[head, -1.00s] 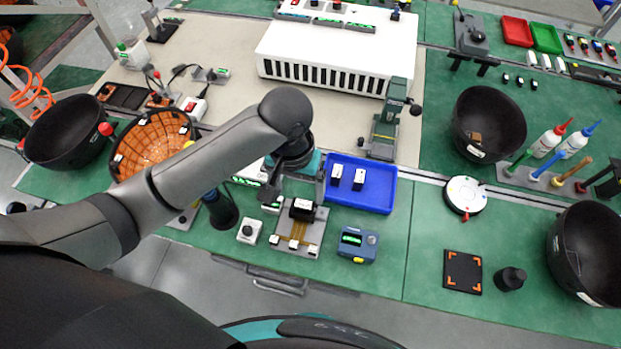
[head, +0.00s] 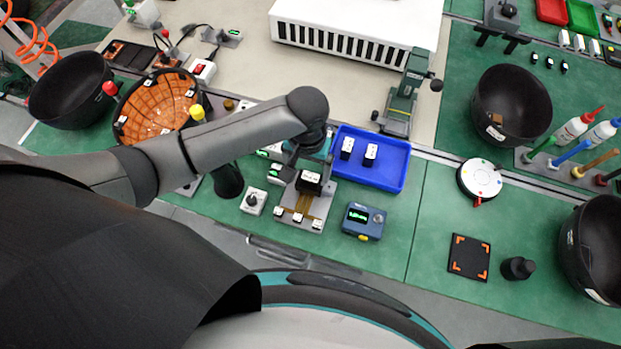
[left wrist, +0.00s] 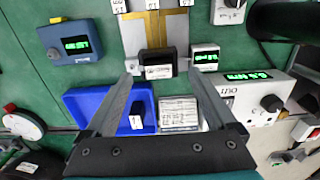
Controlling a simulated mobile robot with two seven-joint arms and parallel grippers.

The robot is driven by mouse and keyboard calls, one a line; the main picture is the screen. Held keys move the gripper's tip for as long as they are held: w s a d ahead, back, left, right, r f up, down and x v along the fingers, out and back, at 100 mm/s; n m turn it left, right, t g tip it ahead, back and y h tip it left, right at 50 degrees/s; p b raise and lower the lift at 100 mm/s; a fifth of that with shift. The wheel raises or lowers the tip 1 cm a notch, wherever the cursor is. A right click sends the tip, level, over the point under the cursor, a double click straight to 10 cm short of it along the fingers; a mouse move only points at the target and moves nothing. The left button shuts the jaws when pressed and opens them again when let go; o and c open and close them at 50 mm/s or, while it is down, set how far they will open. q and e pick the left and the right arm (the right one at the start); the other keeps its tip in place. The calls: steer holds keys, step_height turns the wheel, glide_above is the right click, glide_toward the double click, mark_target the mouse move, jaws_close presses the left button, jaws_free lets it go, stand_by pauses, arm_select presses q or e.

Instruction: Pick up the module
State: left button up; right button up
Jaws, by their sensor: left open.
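A black module (head: 310,181) with a white label sits on a grey fixture plate (head: 302,210) with gold strips. In the left wrist view the module (left wrist: 157,62) lies between and just beyond the fingertips. My left gripper (head: 309,174) is open above and behind it; in the left wrist view its two fingers (left wrist: 163,68) are spread with nothing held. I cannot tell whether a finger touches the module. Two more black-and-white modules, one left (head: 347,148) and one right (head: 370,154), stand in the blue tray (head: 398,178). My right gripper is not in view.
A blue meter (head: 362,220) with a green display stands right of the fixture, and a white knob box (head: 253,201) left of it. A green press (head: 404,95) stands behind the tray. Black bowls flank the bench.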

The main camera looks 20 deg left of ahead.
mark_target(309, 179)
arm_select(q)
steer(key=shift+w+d+f+b, duration=0.15)
steer(key=shift+f+b, duration=0.25)
steer(key=shift+f, duration=1.9)
steer(key=shift+c, duration=0.3)
jaws_close()
